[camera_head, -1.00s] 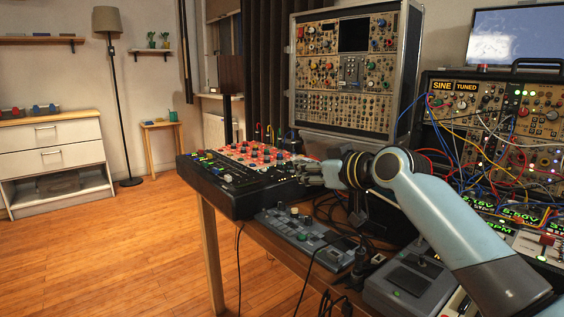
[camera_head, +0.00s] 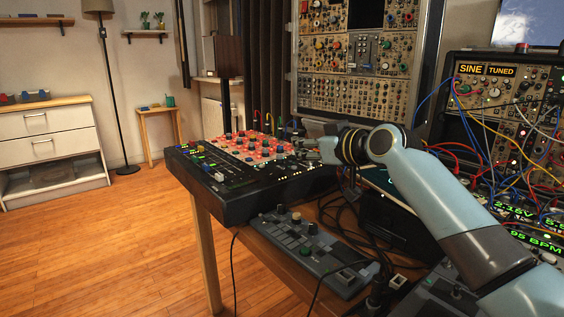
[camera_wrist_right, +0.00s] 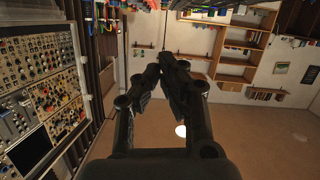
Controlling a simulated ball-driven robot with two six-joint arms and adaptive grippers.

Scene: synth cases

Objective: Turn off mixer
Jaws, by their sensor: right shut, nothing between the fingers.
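The mixer (camera_head: 232,193) is a black console with red knob rows and several faders, lying on the left end of the wooden table. My right gripper (camera_head: 300,146) is above the mixer's right rear side, and its fingertips are small and hard to make out there. In the right wrist view the fingers of my right gripper (camera_wrist_right: 166,62) meet at the tips, shut and empty. A strip of colored knobs shows at the top edge of that view. I cannot tell whether the gripper touches the mixer. My left gripper is not in view.
A small grey controller (camera_head: 312,248) lies in front of the mixer on the table. A modular rack (camera_head: 362,92) stands behind. A patched synth case (camera_head: 500,120) with many cables is at the right. Loose black cables lie between. The wooden floor at left is clear.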

